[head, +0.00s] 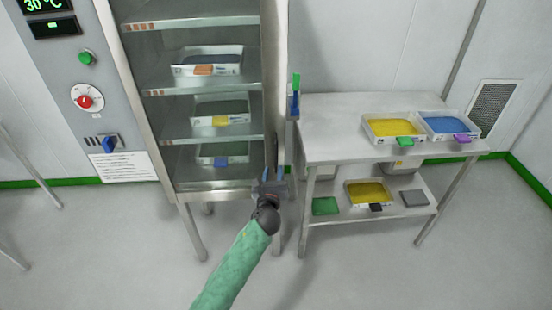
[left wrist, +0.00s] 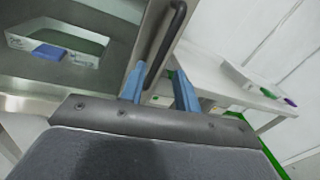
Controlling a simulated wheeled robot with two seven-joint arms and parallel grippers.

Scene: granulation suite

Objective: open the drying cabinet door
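The drying cabinet (head: 190,189) stands at the left centre of the head view, with trays visible on its shelves. Its door looks shut, with a metal frame along the right edge. The dark bar handle (left wrist: 166,45) is upright on that frame in the left wrist view. My left gripper (head: 271,178) is at the lower right of the door, by the handle's lower end. In the left wrist view its two blue fingers (left wrist: 160,84) are apart, with the handle's lower part showing between them. I cannot tell whether they touch it. My right gripper is not in view.
A steel table (head: 330,140) with yellow and blue trays stands close to the right of the cabinet, with a lower shelf. A control panel (head: 75,75) with a red knob is on the left. The floor in front is clear.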

